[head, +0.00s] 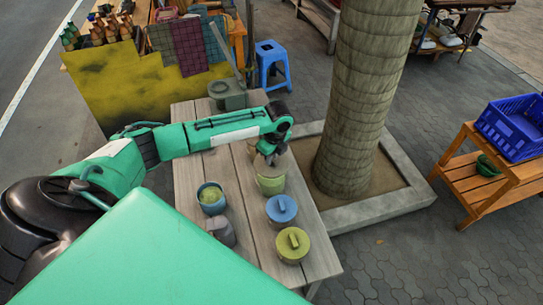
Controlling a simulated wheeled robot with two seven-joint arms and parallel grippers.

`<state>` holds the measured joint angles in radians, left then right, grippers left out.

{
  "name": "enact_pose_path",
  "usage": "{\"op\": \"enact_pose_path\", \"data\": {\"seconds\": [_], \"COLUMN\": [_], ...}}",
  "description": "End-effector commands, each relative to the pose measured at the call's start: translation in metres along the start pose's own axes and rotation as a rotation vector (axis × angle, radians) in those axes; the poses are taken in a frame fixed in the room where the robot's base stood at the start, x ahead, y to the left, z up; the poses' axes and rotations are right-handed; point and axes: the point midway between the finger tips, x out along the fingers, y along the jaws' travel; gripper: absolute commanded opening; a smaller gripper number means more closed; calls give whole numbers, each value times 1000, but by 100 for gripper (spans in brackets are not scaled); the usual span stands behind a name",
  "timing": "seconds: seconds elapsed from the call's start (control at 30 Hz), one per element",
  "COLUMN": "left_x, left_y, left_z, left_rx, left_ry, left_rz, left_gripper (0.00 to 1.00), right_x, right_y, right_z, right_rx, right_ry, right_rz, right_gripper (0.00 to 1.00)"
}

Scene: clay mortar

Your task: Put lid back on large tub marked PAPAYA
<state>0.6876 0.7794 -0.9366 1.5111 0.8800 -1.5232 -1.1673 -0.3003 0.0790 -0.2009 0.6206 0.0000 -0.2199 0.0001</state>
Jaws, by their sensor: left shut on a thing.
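My left gripper (271,157) reaches in over the wooden table and is shut on a small grey-brown thing that looks like a lid, mostly hidden by the gripper. Directly below it stands a yellow-green tub (271,185). I cannot tell whether the held lid touches its rim. A blue tub (211,199) with green contents stands open to the left. A tub with a blue lid (281,208) and one with a yellow-green lid (291,243) stand nearer the front. No PAPAYA marking is readable. My right gripper is not in view.
The wooden table (262,262) also bears a grey mortar-like vessel (229,96) at its far end and a grey object (221,231) near the left edge. A tree trunk (362,100) rises close to the right of the table. A blue crate (512,127) sits on a stand far right.

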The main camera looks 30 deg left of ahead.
Motion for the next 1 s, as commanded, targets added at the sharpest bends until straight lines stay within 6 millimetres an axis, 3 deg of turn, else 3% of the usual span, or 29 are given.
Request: {"op": "enact_pose_path", "data": {"seconds": [1.0], "left_x": [-1], "left_y": [0], "left_z": [2], "left_rx": [0], "left_ry": [0], "left_rz": [0], "left_gripper": [0], "right_x": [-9], "right_y": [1], "right_z": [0], "right_rx": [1], "right_ry": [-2], "right_rz": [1], "right_gripper": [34]}}
